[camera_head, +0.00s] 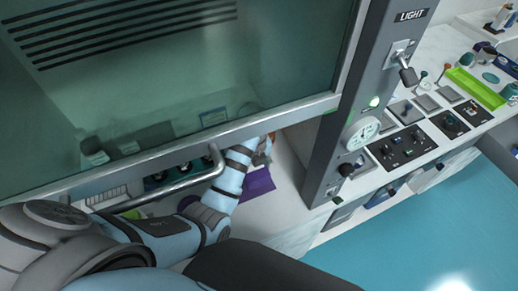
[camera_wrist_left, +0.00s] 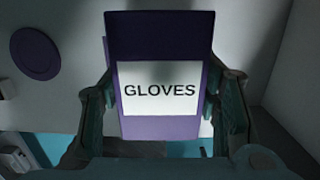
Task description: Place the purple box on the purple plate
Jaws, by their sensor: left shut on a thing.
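In the left wrist view, the purple box (camera_wrist_left: 158,35) with a white label reading GLOVES stands between the two fingers of my left gripper (camera_wrist_left: 163,88). The gripper is shut on its sides. The round purple plate (camera_wrist_left: 35,53) lies at the upper left of that view, apart from the box, with nothing seen on it. In the head view, my left arm reaches under the glass sash, and its hand is mostly hidden. A purple patch (camera_head: 258,183) shows beside the wrist there; I cannot tell whether it is box or plate. My right gripper is not in view.
The sash (camera_head: 160,155) with its curved metal handle (camera_head: 215,158) lies close above my left arm. A grey post (camera_head: 345,110) stands right of it. Further right, a bench holds control panels (camera_head: 402,146) and a green tray (camera_head: 475,88). A wall (camera_wrist_left: 285,80) rises right in the wrist view.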

